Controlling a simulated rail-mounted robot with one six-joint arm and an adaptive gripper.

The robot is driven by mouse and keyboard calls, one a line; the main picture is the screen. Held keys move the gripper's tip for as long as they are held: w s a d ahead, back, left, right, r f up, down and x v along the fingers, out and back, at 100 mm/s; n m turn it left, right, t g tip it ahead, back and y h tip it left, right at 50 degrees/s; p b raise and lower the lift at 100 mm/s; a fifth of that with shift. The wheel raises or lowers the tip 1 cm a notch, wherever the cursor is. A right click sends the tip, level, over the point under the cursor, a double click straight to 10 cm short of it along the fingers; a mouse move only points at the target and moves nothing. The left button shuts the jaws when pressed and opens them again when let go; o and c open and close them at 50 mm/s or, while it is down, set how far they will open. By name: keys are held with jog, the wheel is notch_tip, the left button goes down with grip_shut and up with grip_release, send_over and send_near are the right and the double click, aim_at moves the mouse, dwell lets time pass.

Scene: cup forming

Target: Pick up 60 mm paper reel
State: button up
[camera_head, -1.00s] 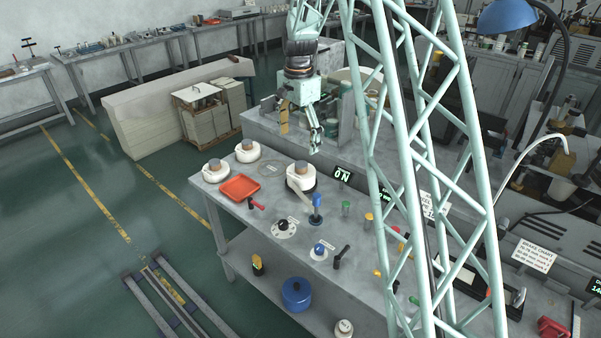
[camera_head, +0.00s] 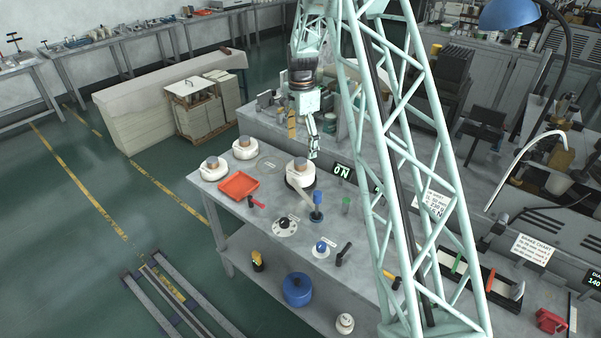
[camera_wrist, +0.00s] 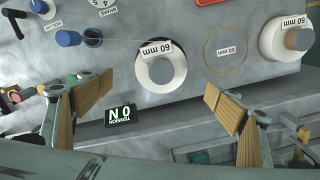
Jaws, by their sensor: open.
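The same reel (camera_head: 299,172) stands on a dark round base on the bench in the head view. My gripper (camera_head: 303,137) hangs open and empty, above and behind this reel. In the wrist view my gripper's wood-coloured fingers (camera_wrist: 155,108) are wide apart, and the reel shows beyond and between them, apart from both. The reel's underside is hidden.
Another tagged reel (camera_wrist: 284,42), apparently 50 mm, lies right in the wrist view; an empty ring marked 60 mm (camera_wrist: 226,51) is between. A third reel (camera_head: 213,169), red tray (camera_head: 239,186), blue-topped post (camera_head: 317,207) and tension display (camera_head: 342,172) share the bench.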

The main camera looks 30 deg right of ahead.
aim_at(301, 161)
jog(key=shift+f, duration=0.15)
jog(key=shift+f, duration=4.15)
jog(key=shift+f, duration=0.1)
jog(key=shift+w+a+f+p, duration=0.1)
jog(key=shift+f+p, duration=0.35)
jog(key=shift+f, duration=2.1)
jog(key=shift+c, duration=0.9)
jog(key=c, duration=1)
jog(key=shift+r, duration=0.15)
jog(key=shift+r+b, duration=0.3)
jog(key=shift+r, duration=4.6)
